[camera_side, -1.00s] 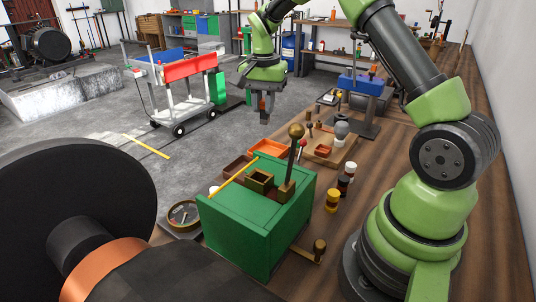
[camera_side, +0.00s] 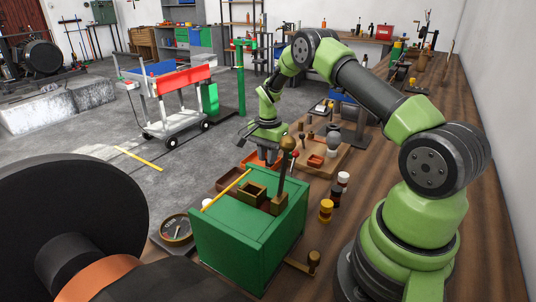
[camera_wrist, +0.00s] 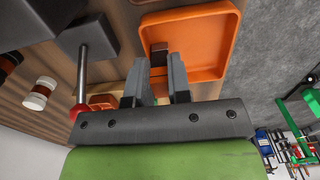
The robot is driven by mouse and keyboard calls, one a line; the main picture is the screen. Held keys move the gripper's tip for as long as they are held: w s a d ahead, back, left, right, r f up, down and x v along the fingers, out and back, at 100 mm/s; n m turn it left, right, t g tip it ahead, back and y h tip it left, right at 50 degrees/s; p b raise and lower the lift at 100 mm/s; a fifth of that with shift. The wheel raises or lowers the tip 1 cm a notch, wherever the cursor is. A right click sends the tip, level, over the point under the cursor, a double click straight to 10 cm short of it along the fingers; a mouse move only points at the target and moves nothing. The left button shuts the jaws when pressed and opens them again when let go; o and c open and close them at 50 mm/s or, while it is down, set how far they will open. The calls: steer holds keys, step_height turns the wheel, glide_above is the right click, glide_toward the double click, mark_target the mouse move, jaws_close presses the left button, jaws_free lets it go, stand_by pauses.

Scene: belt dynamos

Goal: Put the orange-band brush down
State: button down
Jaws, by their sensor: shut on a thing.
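My gripper (camera_wrist: 157,66) is shut on a small dark brown block, which I take to be the brush (camera_wrist: 159,49). No orange band can be made out on it. The brush is over the left part of a shallow orange tray (camera_wrist: 212,74) in the wrist view; whether it touches the tray floor I cannot tell. In the side view my gripper (camera_side: 268,158) is low over the orange tray (camera_side: 250,158), behind the green box, and the brush is hidden there.
A green box (camera_side: 236,240) with an upright ball-topped lever (camera_side: 284,170) stands just in front of the tray. A brown tray (camera_side: 231,180) lies left of it, a wooden board (camera_side: 325,160) with small parts right of it. Small jars (camera_side: 326,210) stand nearby.

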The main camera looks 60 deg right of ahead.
steer(key=shift+f, duration=0.15)
steer(key=c, duration=1.1)
jaws_free()
steer(key=shift+o, duration=0.2)
steer(key=s+a+r+n+t, duration=0.15)
steer(key=a+r, duration=0.25)
steer(key=r, duration=0.7)
steer(key=s+a+r+n+t, duration=0.15)
steer(key=a+r, duration=0.25)
steer(key=r, duration=0.7)
steer(key=s+a+r+n+t, duration=0.1)
steer(key=s+a+r+n, duration=0.4)
steer(key=s+a+r, duration=0.25)
steer(key=s+a+f+n+t+y, duration=0.1)
steer(key=s+a+n+t+y, duration=0.1)
steer(key=s+a+n, duration=0.4)
steer(key=shift+s+a+f+t, duration=0.25)
steer(key=shift+s+t, duration=0.35)
steer(key=shift+s, duration=1.9)
